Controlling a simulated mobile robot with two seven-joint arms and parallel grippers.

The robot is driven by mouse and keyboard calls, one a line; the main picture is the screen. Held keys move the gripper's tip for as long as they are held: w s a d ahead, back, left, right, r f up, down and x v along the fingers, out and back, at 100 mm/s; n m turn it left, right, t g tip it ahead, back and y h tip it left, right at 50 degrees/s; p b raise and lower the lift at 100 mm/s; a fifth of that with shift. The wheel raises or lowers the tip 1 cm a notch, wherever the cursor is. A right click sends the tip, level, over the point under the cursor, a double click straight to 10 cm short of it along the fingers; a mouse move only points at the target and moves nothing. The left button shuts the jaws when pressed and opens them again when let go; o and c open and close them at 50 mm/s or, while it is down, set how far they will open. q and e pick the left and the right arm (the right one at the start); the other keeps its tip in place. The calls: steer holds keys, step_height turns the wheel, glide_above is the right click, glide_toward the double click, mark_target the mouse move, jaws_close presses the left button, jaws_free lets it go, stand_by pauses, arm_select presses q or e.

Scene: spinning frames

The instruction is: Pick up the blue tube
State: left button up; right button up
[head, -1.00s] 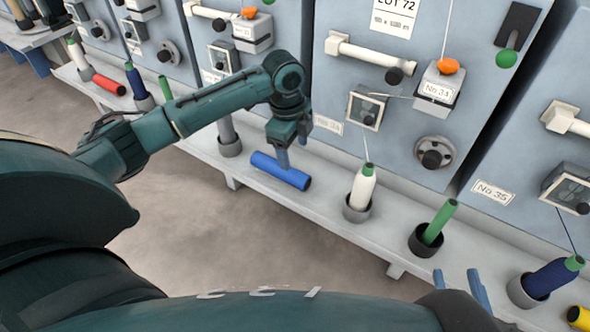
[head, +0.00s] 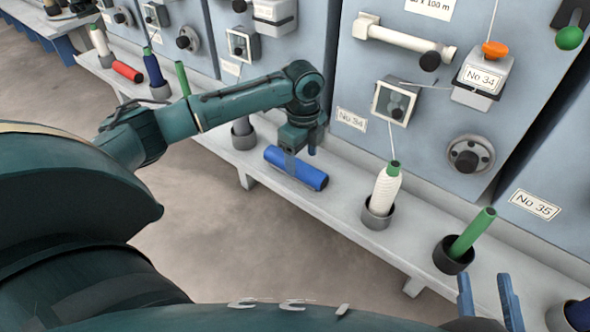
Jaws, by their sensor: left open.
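The blue tube (head: 310,178) lies on its side on the light grey shelf, left of the white bobbin in its cup. My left gripper (head: 301,161) points down right at the tube. Its jaws are open, one finger in front of the tube and the other showing behind it. The tube's middle is partly hidden by the near finger. I cannot tell whether the fingers touch it. My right gripper (head: 488,296) is at the lower right with its two blue fingers apart and nothing between them.
The shelf (head: 335,212) runs along grey-blue machine fronts. A thread rises from the white bobbin.

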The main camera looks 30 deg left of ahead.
mark_target(301, 164)
arm_select(q)
step_height(301, 164, down, 4)
steer(key=shift+s+r+b, duration=0.1)
steer(key=shift+r+b, duration=0.05)
steer(key=shift+b, duration=0.55)
steer(key=shift+r, duration=0.1)
steer(key=c, duration=1.1)
steer(key=shift+o, duration=0.2)
steer(key=shift+r, duration=0.1)
